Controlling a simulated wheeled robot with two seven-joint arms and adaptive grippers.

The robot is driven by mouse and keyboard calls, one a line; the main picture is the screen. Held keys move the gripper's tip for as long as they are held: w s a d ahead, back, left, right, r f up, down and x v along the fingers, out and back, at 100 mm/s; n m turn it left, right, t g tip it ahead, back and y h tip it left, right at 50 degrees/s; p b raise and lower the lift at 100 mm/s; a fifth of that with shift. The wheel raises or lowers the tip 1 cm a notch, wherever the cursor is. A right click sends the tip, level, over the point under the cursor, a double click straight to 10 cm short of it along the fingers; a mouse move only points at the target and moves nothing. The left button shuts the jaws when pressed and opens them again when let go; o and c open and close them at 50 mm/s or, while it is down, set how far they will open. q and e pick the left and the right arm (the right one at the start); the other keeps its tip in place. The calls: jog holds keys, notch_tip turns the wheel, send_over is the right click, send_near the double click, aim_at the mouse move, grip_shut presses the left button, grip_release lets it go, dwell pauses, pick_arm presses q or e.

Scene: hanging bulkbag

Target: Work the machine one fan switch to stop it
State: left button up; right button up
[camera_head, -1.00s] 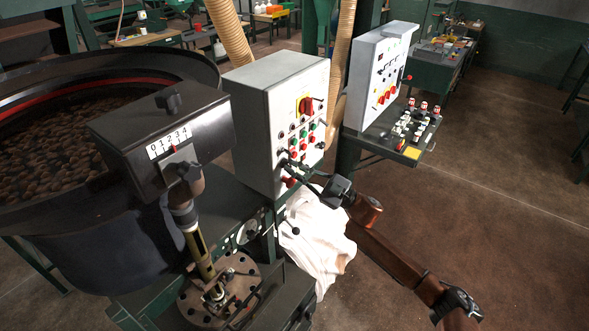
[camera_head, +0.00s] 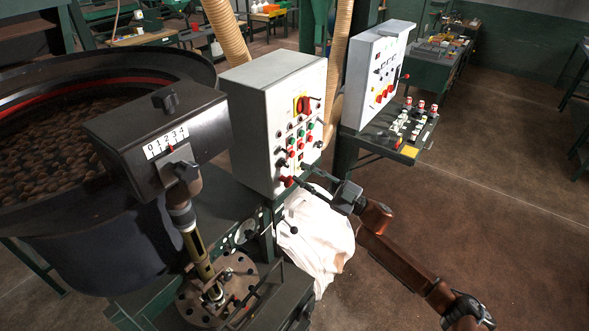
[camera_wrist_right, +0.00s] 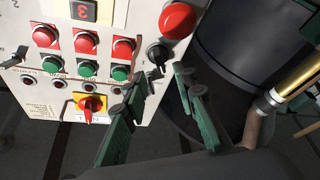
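The grey control box (camera_head: 255,125) stands in the middle of the head view, with red and green buttons on its front. The right wrist view shows this panel upside down (camera_wrist_right: 60,85). A black switch knob (camera_wrist_right: 157,53) sits beside a large red push button (camera_wrist_right: 178,20); I cannot read its label. My right gripper (camera_head: 302,178) is at the panel's lower front in the head view. In the wrist view its two green fingers (camera_wrist_right: 162,80) are apart and empty, with the black knob just beyond the gap. Contact cannot be told. My left gripper is not in view.
A big dark drum (camera_head: 80,215) of brown pieces and a black box with a 0–4 scale (camera_head: 160,140) stand left. A second control box (camera_head: 365,75) stands behind, right. A white sack (camera_head: 315,240) hangs below my right gripper. Floor at right is clear.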

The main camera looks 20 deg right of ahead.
jog(key=v, duration=0.7)
jog(key=shift+s+d, duration=0.15)
jog(key=shift+f, duration=0.15)
